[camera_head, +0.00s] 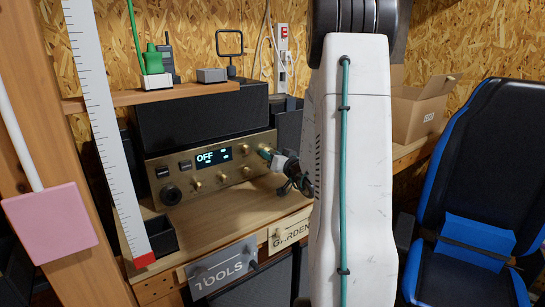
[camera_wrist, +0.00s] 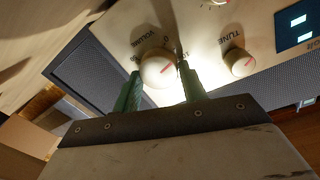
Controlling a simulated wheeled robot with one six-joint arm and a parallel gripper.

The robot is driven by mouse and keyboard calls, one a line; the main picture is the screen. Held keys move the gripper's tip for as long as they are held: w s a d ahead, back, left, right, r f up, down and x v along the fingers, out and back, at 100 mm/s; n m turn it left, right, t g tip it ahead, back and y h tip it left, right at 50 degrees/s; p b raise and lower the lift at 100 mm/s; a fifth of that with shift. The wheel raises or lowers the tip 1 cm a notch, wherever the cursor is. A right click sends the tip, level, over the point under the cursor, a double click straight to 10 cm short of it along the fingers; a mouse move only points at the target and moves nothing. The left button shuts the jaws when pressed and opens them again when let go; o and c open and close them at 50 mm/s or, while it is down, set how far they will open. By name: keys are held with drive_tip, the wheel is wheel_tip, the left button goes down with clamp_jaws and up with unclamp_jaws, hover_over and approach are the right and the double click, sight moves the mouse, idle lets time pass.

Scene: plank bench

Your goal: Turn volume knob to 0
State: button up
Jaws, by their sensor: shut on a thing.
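The volume knob (camera_wrist: 157,68) is a round, pale knob on the radio's front panel. In the wrist view, it sits between the two green fingers of my gripper (camera_wrist: 160,72). My gripper (camera_head: 268,154) is at the panel's upper right corner and mostly hides the knob there.
A TUNE knob (camera_wrist: 238,62) is close to the right finger in the wrist view. Several other knobs line the panel. A shelf (camera_head: 150,97) with a green-handled tool is above left. A cardboard box (camera_head: 420,108) and blue-black chair (camera_head: 480,190) are at right.

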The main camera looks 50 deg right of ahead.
drive_tip(key=shift+f, duration=0.1)
drive_tip(key=o, duration=1)
drive_tip(key=shift+v, duration=3.9)
